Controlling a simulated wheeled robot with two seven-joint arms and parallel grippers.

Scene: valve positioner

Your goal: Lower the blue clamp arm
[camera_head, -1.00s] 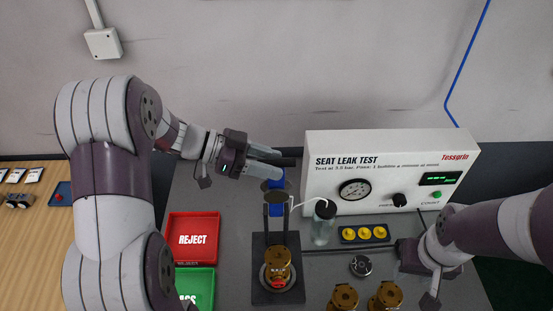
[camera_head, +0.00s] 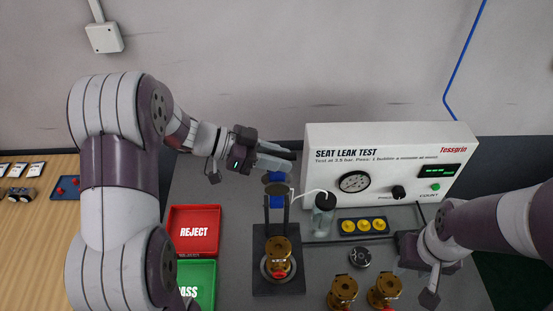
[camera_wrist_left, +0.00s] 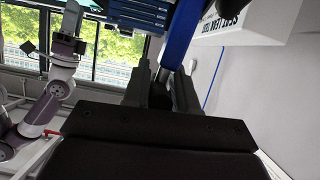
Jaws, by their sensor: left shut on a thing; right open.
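The blue clamp arm (camera_head: 277,203) is at the black test fixture (camera_head: 290,287), mostly hidden behind dark discs and posts in the head view. In the left wrist view a blue bar (camera_wrist_left: 182,35) runs up from between the fingers. My left gripper (camera_head: 277,157) is above the back of the fixture, fingers pointing right; in its wrist view the fingers (camera_wrist_left: 162,92) are shut on the bar. A brass valve (camera_head: 277,257) sits in the fixture below. My right gripper (camera_head: 415,252) is open at the right of the bench, its fingers largely hidden.
The seat leak test box (camera_head: 400,150) stands behind on the right. A bottle with a tube (camera_head: 323,220) is right of the fixture, by a tray of yellow parts (camera_head: 362,226). Two brass valves (camera_head: 343,290) are in front. The red reject tray (camera_head: 194,231) is left.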

